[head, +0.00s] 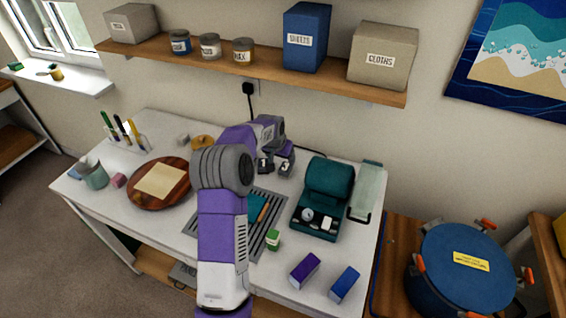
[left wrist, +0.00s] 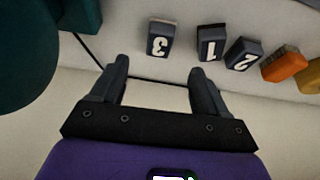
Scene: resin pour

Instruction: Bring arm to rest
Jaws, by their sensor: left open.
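My left arm, purple and grey, reaches over the white table (head: 165,235) from the front. Its gripper (head: 275,166) is above the table's back part, left of an open teal case (head: 322,200). In the left wrist view the two dark fingers (left wrist: 160,78) stand apart with nothing between them. Beyond the fingertips are dark blocks marked 3 (left wrist: 160,38), 1 (left wrist: 209,42) and 2 (left wrist: 243,53). My right gripper is not in view.
A round wooden board (head: 148,198) is left of my arm. A slotted grey mat (head: 272,212) lies partly behind it. Purple (head: 304,270) and blue (head: 344,284) boxes stand at the front right. A loaded shelf (head: 290,78) hangs above; a blue pot (head: 462,272) is right.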

